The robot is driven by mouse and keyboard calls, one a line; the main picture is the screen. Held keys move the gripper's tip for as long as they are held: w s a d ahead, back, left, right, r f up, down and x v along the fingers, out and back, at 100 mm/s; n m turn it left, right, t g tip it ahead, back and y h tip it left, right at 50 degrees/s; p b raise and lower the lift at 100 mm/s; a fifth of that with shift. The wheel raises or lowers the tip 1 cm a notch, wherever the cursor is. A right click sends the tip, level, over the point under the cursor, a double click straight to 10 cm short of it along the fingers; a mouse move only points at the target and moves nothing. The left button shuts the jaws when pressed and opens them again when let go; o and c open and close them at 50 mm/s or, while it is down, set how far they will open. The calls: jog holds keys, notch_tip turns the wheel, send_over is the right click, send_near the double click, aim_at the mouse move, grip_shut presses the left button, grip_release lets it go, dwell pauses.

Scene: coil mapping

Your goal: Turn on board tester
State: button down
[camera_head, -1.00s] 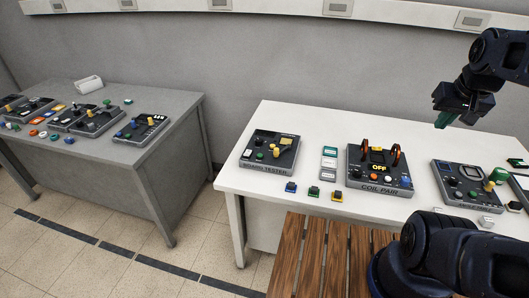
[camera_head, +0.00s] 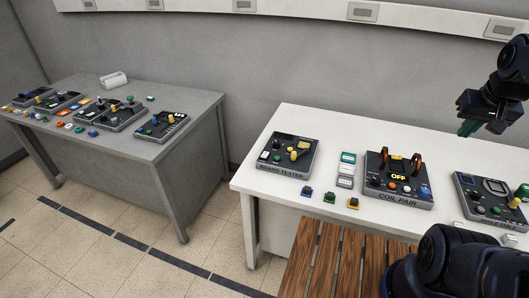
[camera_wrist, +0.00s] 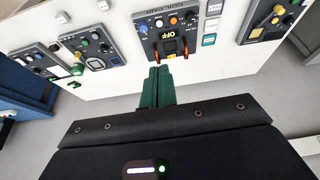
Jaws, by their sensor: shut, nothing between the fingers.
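The board tester (camera_head: 289,154) is a dark sloped box at the left end of the white table, with its name on the front edge. It carries a yellow lever or knob, a green button and dark knobs, and a small yellowish panel. It also shows at the upper right of the wrist view (camera_wrist: 266,20), partly cut off. My gripper (camera_head: 467,128) hangs above the right part of the white table, well apart from the board tester. Its green fingers (camera_wrist: 158,86) are together and hold nothing.
The coil pair box (camera_head: 398,180), reading OFF, stands right of the board tester. Stacked labelled blocks (camera_head: 346,170) lie between them, with small coloured blocks (camera_head: 329,197) in front. Another panel (camera_head: 488,196) stands further right. A grey table (camera_head: 190,135) with more devices is at left. A slatted wooden surface (camera_head: 325,262) is in front.

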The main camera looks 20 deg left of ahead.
jog(key=w+a+f+n+g, duration=0.15)
jog(key=w+a+n, duration=0.35)
jog(key=w+a, duration=0.65)
jog(key=w+a+n+g, duration=0.2)
jog(key=w+a+n, duration=0.45)
jog(key=a, duration=0.75)
jog(key=n+g, duration=0.3)
jog(key=n, duration=0.3)
send_over(264, 155)
jog(key=w, duration=0.2)
notch_tip(264, 155, down, 19)
jog(key=shift+w+a+r, duration=0.1)
jog(key=shift+w, duration=0.1)
jog(key=f, duration=0.4)
jog(key=s+f, duration=0.1)
jog(key=f, duration=0.4)
jog(key=s+f, duration=0.1)
jog(key=f, duration=0.3)
jog(key=shift+s+f, duration=0.1)
jog(key=shift+f, duration=0.3)
